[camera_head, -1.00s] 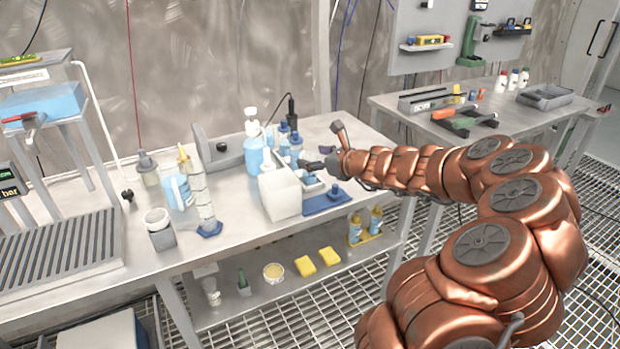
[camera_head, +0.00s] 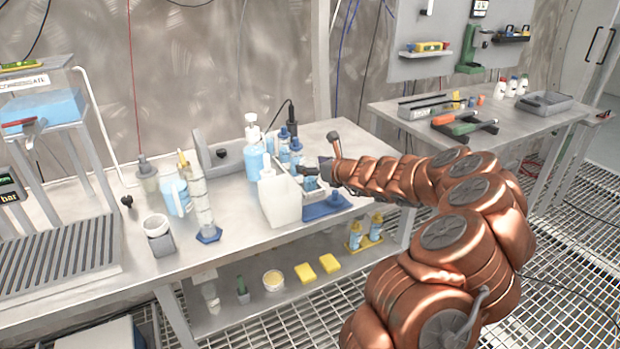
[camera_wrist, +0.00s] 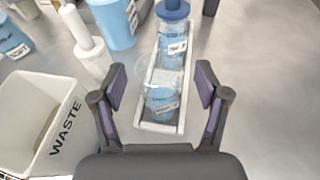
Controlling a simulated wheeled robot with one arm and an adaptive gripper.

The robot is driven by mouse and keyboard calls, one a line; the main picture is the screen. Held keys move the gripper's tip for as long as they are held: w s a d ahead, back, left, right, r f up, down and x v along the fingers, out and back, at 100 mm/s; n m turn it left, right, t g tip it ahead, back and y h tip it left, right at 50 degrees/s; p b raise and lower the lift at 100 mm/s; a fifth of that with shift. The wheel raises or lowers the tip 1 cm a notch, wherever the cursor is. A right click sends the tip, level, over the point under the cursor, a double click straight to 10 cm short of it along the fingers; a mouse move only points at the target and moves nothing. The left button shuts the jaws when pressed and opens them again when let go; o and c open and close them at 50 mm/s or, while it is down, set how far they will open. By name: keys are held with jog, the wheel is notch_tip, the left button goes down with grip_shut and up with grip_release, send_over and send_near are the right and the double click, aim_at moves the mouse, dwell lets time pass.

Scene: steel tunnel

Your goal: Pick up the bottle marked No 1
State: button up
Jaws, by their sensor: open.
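My gripper (camera_head: 318,170) is open above the middle of the near bench. In the wrist view its two purple-padded fingers (camera_wrist: 160,88) stand apart, on either side of a clear vessel with blue liquid (camera_wrist: 160,95) in a narrow white rack (camera_wrist: 158,127). I see a gap between each finger and the vessel. Behind it in the same rack is a blue-capped bottle (camera_wrist: 173,38) with a white label. Blue-capped bottles also show in the head view (camera_head: 284,145), close to my gripper. The label writing is too small to read, so I cannot tell which is No 1.
A white bin marked WASTE (camera_wrist: 38,115) stands left of the rack. A white-topped wash bottle (camera_head: 252,145) and a measuring cylinder (camera_head: 200,200) stand further left. A blue stand (camera_head: 325,208) lies at the front edge.

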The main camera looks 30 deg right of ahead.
jog(key=shift+w+a+f, duration=0.1)
jog(key=shift+w+f, duration=0.05)
jog(key=shift+w, duration=0.45)
jog(key=c, duration=1.3)
